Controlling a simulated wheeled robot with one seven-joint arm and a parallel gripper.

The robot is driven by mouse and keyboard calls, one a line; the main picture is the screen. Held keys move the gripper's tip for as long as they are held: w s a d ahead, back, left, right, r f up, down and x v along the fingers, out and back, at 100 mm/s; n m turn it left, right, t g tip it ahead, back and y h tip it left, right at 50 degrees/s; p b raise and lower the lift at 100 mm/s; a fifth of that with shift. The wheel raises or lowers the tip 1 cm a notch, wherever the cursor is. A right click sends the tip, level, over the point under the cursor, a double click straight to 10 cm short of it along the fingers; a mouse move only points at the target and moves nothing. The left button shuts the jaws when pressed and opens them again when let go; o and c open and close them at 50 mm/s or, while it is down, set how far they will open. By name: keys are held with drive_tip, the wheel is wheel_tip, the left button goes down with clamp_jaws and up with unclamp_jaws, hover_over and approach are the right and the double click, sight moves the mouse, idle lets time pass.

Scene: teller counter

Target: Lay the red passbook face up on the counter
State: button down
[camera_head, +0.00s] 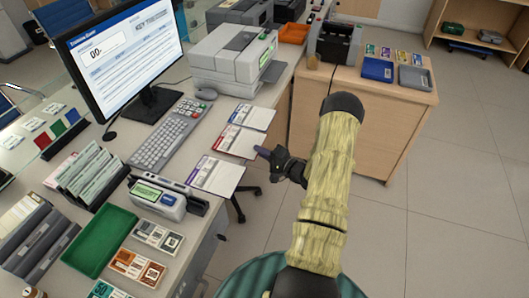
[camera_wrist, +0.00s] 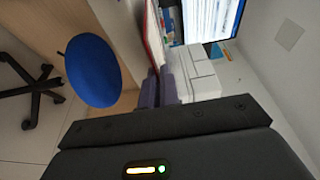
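A red-and-white flat item (camera_head: 238,141) lies at the counter's front edge, between a blue-topped one and a purple-topped one; I cannot tell whether it is the passbook. My gripper (camera_head: 262,153), with dark purple fingers, is just right of it at the edge. In the wrist view a thin red edge (camera_wrist: 154,38) shows edge-on just beyond my fingertips (camera_wrist: 162,80). I cannot tell whether the fingers touch or grip it. A small red booklet (camera_head: 46,141) stands in a rack at the left, beside a green and a blue one.
The counter holds a monitor (camera_head: 122,57), keyboard (camera_head: 167,134), printer (camera_head: 234,58), card terminal (camera_head: 158,197) and green tray (camera_head: 98,241). A blue-seated chair (camera_wrist: 92,70) stands below the counter edge. A wooden side counter (camera_head: 375,108) with blue and grey trays is beyond my arm.

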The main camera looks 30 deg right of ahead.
drive_tip(key=shift+w+a+f, duration=0.4)
drive_tip(key=shift+w+a, duration=0.15)
drive_tip(key=shift+w, duration=0.15)
drive_tip(key=c, duration=1.6)
unclamp_jaws()
drive_tip(key=shift+s+d, duration=0.1)
drive_tip(key=s+d, duration=0.4)
drive_tip(key=s, duration=0.1)
drive_tip(key=shift+s, duration=0.15)
